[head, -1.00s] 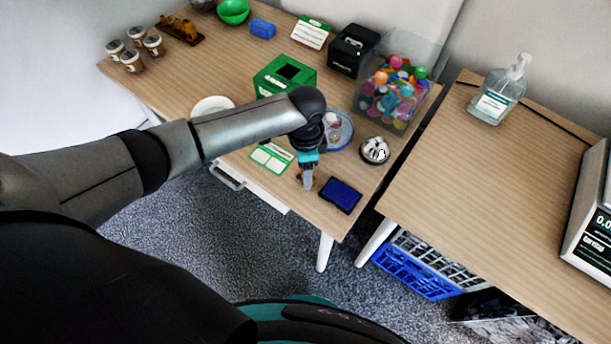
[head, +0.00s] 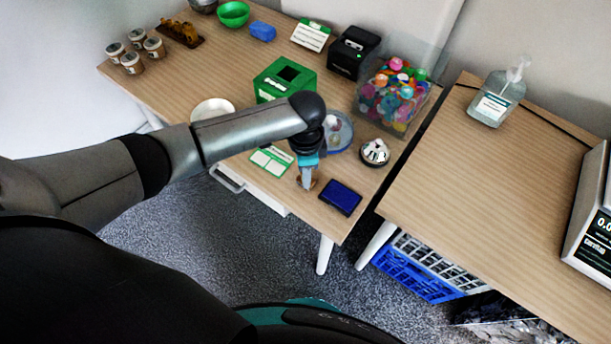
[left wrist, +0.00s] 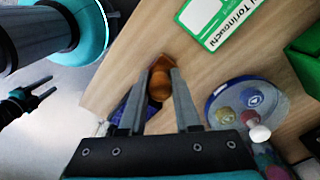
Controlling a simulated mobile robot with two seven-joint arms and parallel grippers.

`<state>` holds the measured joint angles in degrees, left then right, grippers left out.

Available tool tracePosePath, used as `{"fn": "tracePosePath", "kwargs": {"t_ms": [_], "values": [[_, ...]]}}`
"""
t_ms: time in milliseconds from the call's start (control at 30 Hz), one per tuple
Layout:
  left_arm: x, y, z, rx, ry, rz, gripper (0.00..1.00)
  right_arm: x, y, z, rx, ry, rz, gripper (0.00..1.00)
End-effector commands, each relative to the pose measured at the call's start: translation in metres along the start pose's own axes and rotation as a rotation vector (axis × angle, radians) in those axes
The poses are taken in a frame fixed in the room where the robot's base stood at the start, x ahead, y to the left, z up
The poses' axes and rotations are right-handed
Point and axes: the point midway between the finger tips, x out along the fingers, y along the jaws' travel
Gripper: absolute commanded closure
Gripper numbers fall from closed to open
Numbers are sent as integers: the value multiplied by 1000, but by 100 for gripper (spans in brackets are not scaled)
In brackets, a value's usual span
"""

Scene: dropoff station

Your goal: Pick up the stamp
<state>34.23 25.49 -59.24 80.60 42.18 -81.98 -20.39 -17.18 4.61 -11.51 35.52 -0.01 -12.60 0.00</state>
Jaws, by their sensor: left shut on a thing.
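The stamp (left wrist: 160,82) has a brown wooden handle and stands between the fingers of my left gripper (left wrist: 158,95) in the left wrist view. In the head view my left gripper (head: 307,180) is at table height, shut on the stamp, with only a bit of brown (head: 314,184) showing. Whether the stamp touches the table cannot be told. The blue ink pad (head: 341,197) lies just right of the gripper. My right gripper (left wrist: 43,90) shows dark at the left of the left wrist view, its fingers apart.
A green-and-white card (head: 271,160) lies left of the gripper. A blue-rimmed round dish (head: 345,136) and a round metallic item (head: 375,151) are behind it. A green box (head: 270,84) and a clear bin of colourful items (head: 386,118) stand farther back. The table's front edge is close.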

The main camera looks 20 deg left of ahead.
Motion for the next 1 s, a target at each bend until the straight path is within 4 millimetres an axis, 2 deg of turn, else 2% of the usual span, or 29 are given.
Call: {"fn": "tracePosePath", "kwargs": {"t_ms": [367,567,767,1000], "values": [[-2,0,0,0,1,-1,100,-1,0,0,1,-1,0,50],[-20,-1,-1,1,3,-1,100,-8,0,0,1,-1,0,50],[-66,-1,0,2,3,-4,100,-23,0,-2,1,-1,0,50],[-138,-2,-1,0,4,-4,100,-41,1,-3,2,-1,0,50]]}}
